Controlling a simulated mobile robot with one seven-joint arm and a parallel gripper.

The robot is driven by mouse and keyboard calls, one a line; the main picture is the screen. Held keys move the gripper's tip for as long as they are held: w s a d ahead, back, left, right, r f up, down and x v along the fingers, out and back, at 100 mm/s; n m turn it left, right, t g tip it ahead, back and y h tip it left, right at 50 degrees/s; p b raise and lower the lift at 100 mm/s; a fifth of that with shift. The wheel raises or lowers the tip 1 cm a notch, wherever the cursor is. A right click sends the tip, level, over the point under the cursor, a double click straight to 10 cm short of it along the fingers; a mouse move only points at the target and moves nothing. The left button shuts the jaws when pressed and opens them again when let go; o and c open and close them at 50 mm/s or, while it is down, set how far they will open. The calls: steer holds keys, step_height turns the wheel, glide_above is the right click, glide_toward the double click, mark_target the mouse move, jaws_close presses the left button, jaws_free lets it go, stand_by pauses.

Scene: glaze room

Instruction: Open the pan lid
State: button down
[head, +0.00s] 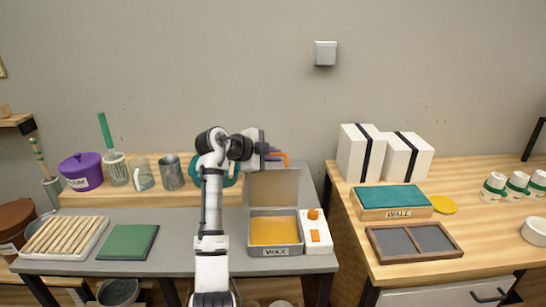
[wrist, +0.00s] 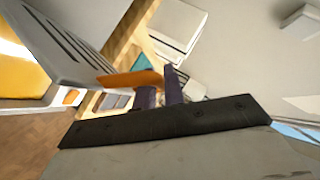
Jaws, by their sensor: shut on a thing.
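The pan (head: 297,233) is a grey rectangular box labelled WAX, with orange-yellow wax (head: 272,231) inside. Its grey lid (head: 273,187) stands raised, about upright, along the pan's back edge, so the pan is open at the top. In the wrist view the lid (wrist: 65,45) is at upper left, with slots in it. An orange handle (head: 281,155) is at the lid's top; it also shows in the wrist view (wrist: 128,78). My gripper (head: 271,153) is shut on this handle at the lid's top. In the wrist view its dark fingers (wrist: 159,88) meet the handle's end.
A white control box (head: 315,238) with orange parts adjoins the pan's right side. A green mat (head: 128,242) and a slatted tray (head: 66,237) lie left. Cups and a purple pot (head: 82,174) stand on the back shelf. A wooden table (head: 410,263) is at right.

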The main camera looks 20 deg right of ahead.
steer(key=c, duration=1.8)
jaws_free()
steer(key=shift+o, duration=0.2)
steer(key=b+v, duration=0.3)
steer(key=v, duration=1)
steer(key=shift+s+a+r+b, duration=0.15)
steer(key=shift+a+b, duration=0.15)
steer(key=shift+a, duration=0.05)
